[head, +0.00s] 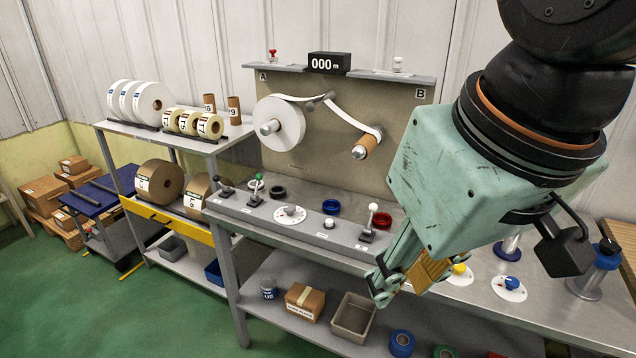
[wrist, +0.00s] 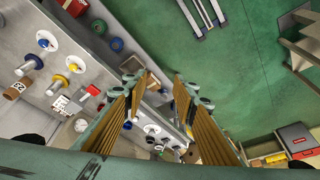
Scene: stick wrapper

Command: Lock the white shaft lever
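The lever with a white knob (head: 372,218) stands on the right part of the grey control strip (head: 300,222) in the head view. Its shaft looks close to upright. A green-knobbed lever (head: 256,190) and a black-knobbed lever (head: 225,187) stand at the strip's left end. My gripper (head: 402,278) is in front of and to the right of the white-knobbed lever, apart from it. In the wrist view my gripper (wrist: 157,84) has its fingers spread with nothing between them. Part of the strip shows there between the fingers, but I cannot tell which lever is which.
A paper roll (head: 281,124) and a brown core (head: 365,146) sit on the back panel. A white dial (head: 290,214), a blue ring (head: 331,206) and a red ring (head: 382,220) are near the strip. A blue-knobbed dial (head: 510,286) lies to the right.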

